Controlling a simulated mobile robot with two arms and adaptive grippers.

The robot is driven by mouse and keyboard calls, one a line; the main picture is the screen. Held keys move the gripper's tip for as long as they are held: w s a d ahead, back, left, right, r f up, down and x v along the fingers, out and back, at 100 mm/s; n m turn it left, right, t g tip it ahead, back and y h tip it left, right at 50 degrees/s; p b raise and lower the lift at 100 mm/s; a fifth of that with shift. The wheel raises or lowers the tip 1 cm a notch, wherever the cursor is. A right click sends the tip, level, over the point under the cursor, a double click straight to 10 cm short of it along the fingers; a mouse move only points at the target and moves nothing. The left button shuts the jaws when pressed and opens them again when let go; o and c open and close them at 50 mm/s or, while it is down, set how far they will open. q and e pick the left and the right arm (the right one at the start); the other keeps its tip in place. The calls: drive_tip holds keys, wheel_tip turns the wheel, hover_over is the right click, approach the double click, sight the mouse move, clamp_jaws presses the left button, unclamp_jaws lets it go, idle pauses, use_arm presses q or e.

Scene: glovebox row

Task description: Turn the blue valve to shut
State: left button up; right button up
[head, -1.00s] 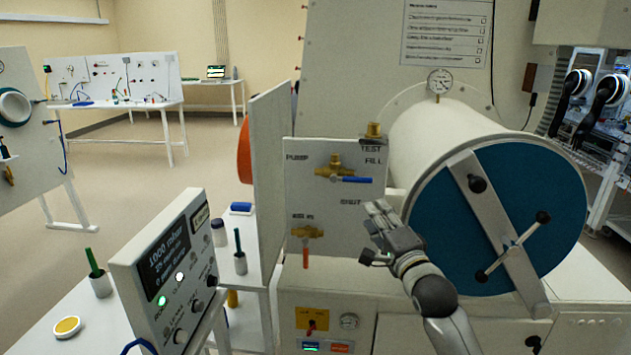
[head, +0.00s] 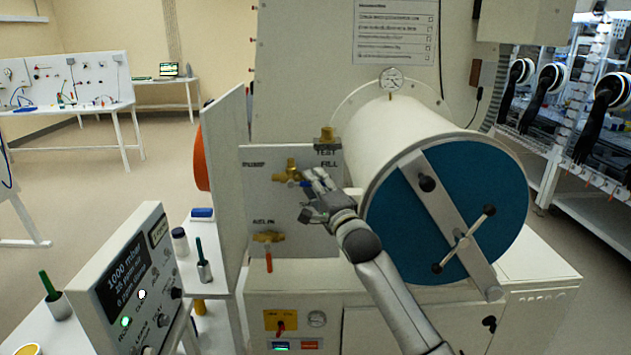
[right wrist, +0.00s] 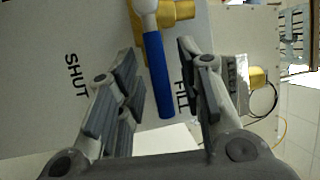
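The blue valve has a brass body (head: 291,170) on the white panel, between the PUMP and FILL labels. In the head view my right gripper (head: 312,183) covers most of its blue lever. In the right wrist view the blue lever (right wrist: 158,75) runs between the two fingers of my right gripper (right wrist: 160,68). The fingers are open, with a gap on each side of the lever. The SHUT label (right wrist: 76,75) is left of the lever in that view; the gripper hides it in the head view. My left gripper is not in view.
A second brass valve with a red lever (head: 268,261) is lower on the panel (head: 262,205). The round chamber with a blue door (head: 495,190) stands close on the right. A display box (head: 130,270) is at the lower left.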

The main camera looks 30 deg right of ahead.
drive_tip(key=shift+w, duration=0.2)
clamp_jaws()
drive_tip(key=shift+f, duration=0.15)
idle(0.3)
